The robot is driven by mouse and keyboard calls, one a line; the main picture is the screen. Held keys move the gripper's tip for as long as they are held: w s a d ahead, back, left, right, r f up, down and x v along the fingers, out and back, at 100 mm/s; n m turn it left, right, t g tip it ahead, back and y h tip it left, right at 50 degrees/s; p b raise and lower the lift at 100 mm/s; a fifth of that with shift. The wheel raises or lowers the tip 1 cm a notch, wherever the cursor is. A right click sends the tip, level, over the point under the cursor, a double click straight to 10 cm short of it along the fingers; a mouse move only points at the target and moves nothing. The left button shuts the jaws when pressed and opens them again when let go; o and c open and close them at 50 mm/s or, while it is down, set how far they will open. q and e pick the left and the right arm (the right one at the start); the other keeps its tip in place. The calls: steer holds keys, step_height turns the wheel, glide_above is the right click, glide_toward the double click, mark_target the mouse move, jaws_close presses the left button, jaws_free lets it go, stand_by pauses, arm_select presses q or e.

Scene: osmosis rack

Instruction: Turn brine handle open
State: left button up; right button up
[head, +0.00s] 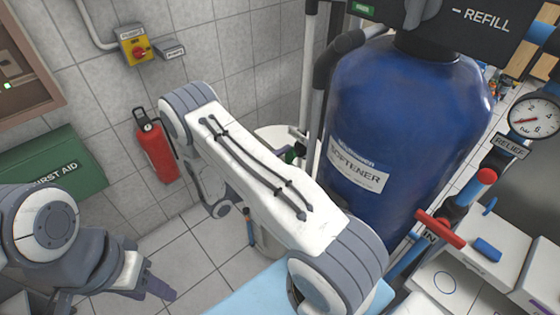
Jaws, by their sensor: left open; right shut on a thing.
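A small green-and-black fitting (293,153) shows beside the blue softener tank (400,130), just past the edge of my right arm's white link. No brine label is readable, so I cannot tell whether this fitting is the brine handle. My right arm crosses the middle of the view and bends down at the far end. Its fingers, and whatever they hold, are hidden behind the white link. My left gripper (155,288) is open and empty at the lower left, above the tiled floor and well apart from the tank.
A red handle (440,228) sits on the pipework marked IN, with a blue handle (487,249) near it. A pressure gauge (535,119) is at the right.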

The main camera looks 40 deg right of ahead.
steer(key=shift+d, duration=0.1)
steer(key=o, duration=1.2)
steer(key=shift+a+f, duration=0.1)
steer(key=shift+a, duration=0.35)
steer(key=a+b, duration=0.1)
steer(key=a, duration=0.2)
steer(key=a+b, duration=0.1)
steer(key=a, duration=0.2)
steer(key=s+a+b, duration=0.1)
steer(key=a+b, duration=0.1)
steer(key=a, duration=0.1)
steer(key=shift+a, duration=0.25)
